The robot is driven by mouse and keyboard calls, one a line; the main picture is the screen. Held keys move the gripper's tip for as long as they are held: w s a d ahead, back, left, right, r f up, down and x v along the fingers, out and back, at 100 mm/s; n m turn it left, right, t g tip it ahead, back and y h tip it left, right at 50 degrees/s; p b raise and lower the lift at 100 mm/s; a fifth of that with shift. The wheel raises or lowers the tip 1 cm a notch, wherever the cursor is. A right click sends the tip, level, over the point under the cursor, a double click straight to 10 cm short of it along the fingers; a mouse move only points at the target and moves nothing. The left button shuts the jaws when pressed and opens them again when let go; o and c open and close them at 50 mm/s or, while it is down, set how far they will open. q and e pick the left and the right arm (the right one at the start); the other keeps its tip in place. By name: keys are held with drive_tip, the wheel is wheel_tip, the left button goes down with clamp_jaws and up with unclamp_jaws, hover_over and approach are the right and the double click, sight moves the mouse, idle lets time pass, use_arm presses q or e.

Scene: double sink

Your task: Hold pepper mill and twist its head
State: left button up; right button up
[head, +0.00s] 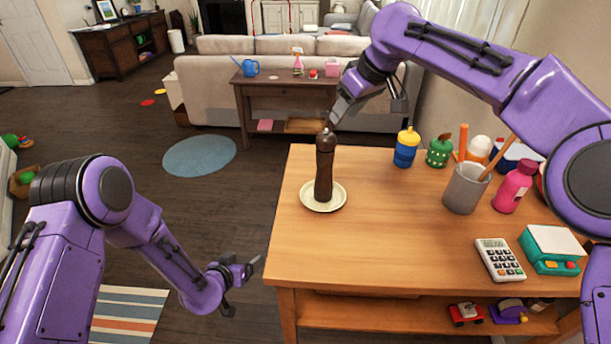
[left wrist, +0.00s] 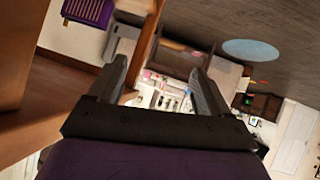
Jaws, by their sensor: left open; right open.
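The dark brown pepper mill (head: 325,170) stands upright on a small cream plate (head: 340,200), near the left edge of the wooden table. My right gripper (head: 364,114) is open and empty. It hangs near the mill's head in the head view, with one fingertip just above the knob; I cannot tell whether they touch. My left gripper (head: 245,286) is open and empty, low beside the table's left edge and apart from the mill. Its open fingers also show in the left wrist view (left wrist: 157,76), where the mill is not seen.
The table (head: 375,245) is clear around the plate. To the right stand a blue-yellow jar (head: 406,150), a green jar (head: 439,153), a grey cup (head: 464,190), a pink bottle (head: 513,188), a calculator (head: 499,260) and a teal scale (head: 551,248). A lower shelf holds toys.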

use_arm(q)
drive_tip(key=w+r+m+t+h, duration=0.2)
drive_tip(key=w+r+m, duration=0.2)
drive_tip(key=w+r, duration=0.55)
drive_tip(key=m+t+h, duration=0.2)
drive_tip(key=h, duration=0.3)
approach(329, 158)
drive_tip(key=w+f, duration=0.3)
drive_tip(key=w, duration=0.1)
drive_tip(key=shift+d, duration=0.2)
drive_tip(key=x, duration=0.9)
drive_tip(key=shift+w+d+r, duration=0.1)
drive_tip(key=shift+w, duration=0.15)
drive_tip(key=c, duration=1.1)
